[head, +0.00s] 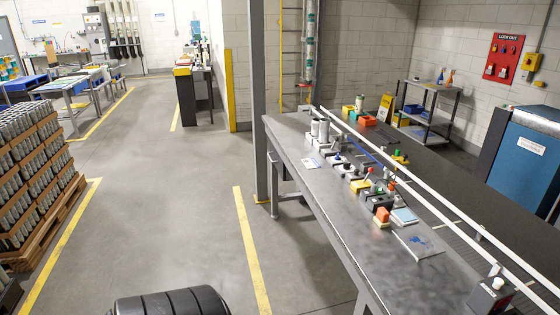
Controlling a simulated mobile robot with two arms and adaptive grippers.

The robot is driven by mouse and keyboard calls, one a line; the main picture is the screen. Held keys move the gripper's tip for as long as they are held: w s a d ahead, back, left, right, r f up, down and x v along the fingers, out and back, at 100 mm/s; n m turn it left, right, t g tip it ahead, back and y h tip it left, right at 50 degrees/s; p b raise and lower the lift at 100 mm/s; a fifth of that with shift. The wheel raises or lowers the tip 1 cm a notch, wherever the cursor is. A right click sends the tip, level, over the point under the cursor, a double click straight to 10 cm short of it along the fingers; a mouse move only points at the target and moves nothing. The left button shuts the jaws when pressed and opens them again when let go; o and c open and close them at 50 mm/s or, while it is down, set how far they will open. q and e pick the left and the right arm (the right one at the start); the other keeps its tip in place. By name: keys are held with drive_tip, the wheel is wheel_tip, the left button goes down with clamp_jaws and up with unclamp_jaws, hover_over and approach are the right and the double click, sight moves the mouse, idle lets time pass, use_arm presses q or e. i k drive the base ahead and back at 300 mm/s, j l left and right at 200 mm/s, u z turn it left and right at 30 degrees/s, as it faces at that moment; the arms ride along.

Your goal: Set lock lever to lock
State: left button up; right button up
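A long dark metal bench (330,190) runs along the right side with a row of small control devices on it. A lever with a red knob (368,171) stands up from a yellow-based device (359,187) near the middle of the row. A green-topped yellow device (400,158) and a red-orange block on a cream base (382,217) are close by. Which of these is the lock lever, and its setting, I cannot tell at this size. Neither of my grippers shows in the head view.
White rails (430,196) run along a dark conveyor behind the devices. A grey post (260,100) stands at the bench's far left corner. Pallet-stacked cans (30,165) are at left. A red lockout board (504,57) hangs on the wall. The floor between is clear.

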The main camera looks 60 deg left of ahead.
sight(370, 170)
drive_tip(key=u, duration=1.35)
drive_tip(key=i+j+z, duration=0.1)
drive_tip(key=i+j, duration=0.25)
drive_tip(key=i+j+z, duration=0.15)
drive_tip(key=i+j, duration=0.2)
drive_tip(key=i+j+z, duration=0.1)
drive_tip(key=i+j, duration=0.2)
drive_tip(key=i+j+z, duration=0.15)
drive_tip(key=i+j, duration=0.15)
drive_tip(key=j, duration=0.25)
drive_tip(key=i+j+z, duration=0.1)
drive_tip(key=i+j, duration=0.2)
drive_tip(key=j, duration=0.15)
